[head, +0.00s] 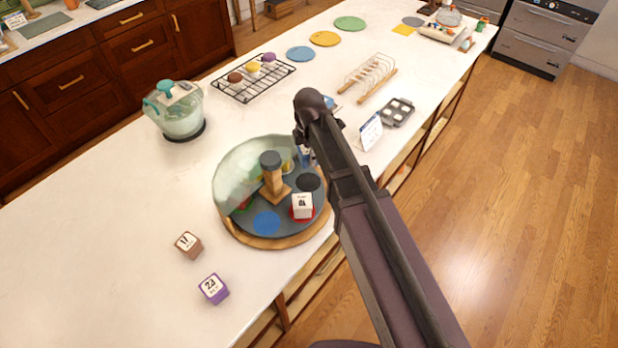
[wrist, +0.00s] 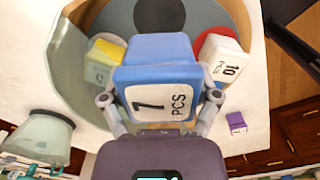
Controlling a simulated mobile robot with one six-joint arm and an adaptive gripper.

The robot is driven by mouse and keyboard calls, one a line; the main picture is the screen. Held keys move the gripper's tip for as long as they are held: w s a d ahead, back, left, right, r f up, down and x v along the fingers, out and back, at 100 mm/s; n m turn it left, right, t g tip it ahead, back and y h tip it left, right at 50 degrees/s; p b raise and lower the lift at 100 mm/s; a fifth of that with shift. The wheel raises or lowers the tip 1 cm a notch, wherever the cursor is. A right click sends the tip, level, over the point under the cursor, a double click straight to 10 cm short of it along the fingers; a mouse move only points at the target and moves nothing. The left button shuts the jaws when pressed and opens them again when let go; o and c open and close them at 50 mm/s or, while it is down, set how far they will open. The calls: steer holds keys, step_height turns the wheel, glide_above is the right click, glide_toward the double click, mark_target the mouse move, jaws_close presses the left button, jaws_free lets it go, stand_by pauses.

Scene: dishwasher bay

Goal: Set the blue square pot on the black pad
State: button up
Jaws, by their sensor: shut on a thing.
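The blue square pot (wrist: 156,60), with a white "7 PCS" label, is held between the fingers of my gripper (wrist: 158,103) in the wrist view. In the head view my gripper (head: 304,136) is at the far right side of the round tray (head: 255,241), and only a sliver of the pot (head: 306,157) shows below it. The black pad (head: 308,182) lies bare on the tray's right side, near the pot. In the wrist view a dark disc is partly hidden behind the pot; I cannot tell whether it is the pad.
A white pot (head: 302,204) stands on a red pad. A blue pad (head: 266,223) is bare. A wooden post (head: 272,182) rises mid-tray, and a clear dome (head: 232,172) shields the tray's left and back. Brown (head: 188,244) and purple (head: 213,289) cubes sit outside.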

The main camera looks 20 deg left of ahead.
stand_by(0.4)
steer(key=b, duration=0.6)
glide_above(308, 182)
step_height(308, 182, down, 6)
steer(key=shift+f, duration=0.15)
steer(key=shift+b, duration=0.3)
steer(key=shift+f+b, duration=1.8)
steer(key=shift+f, duration=0.05)
steer(key=shift+f, duration=0.15)
steer(key=o, duration=1.1)
step_height(308, 182, up, 12)
steer(key=p, duration=1.2)
steer(key=shift+r, duration=0.2)
